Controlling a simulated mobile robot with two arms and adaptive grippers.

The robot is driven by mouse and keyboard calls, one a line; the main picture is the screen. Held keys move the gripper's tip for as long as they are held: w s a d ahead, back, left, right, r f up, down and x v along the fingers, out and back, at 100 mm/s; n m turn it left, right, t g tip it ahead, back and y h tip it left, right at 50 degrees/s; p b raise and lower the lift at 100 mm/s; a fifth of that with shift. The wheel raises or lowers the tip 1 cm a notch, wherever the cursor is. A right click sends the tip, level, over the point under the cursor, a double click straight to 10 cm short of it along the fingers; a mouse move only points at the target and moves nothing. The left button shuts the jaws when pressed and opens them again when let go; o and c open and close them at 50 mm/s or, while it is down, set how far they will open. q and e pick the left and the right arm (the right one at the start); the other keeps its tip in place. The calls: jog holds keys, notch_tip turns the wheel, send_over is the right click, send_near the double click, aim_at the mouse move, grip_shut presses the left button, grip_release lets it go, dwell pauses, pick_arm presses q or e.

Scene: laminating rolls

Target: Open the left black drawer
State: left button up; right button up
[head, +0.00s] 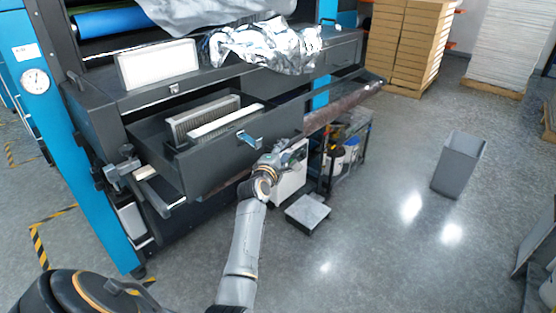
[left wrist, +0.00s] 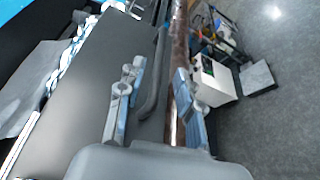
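The left black drawer (head: 225,157) stands pulled out from the machine, its inside showing, in the head view. Its dark front panel (left wrist: 82,85) fills the left of the left wrist view. My left gripper (head: 262,150) is at the right part of the drawer front. In the left wrist view my left gripper (left wrist: 156,92) has its two blue-padded fingers apart. A dark bar-like handle (left wrist: 154,82) lies between them; I see no finger clearly closed on it. The handle is hidden by the gripper in the head view. My right gripper is not in view.
White-framed filters (head: 205,118) lie in the drawer. A long brown roll (head: 343,105) runs close to the gripper. A small cart (head: 347,150) and a low grey-topped box (head: 307,211) stand beyond. A grey bin (head: 458,165) stands right; the floor between is clear.

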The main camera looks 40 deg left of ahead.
pick_arm(q)
jog(key=shift+v, duration=2.75)
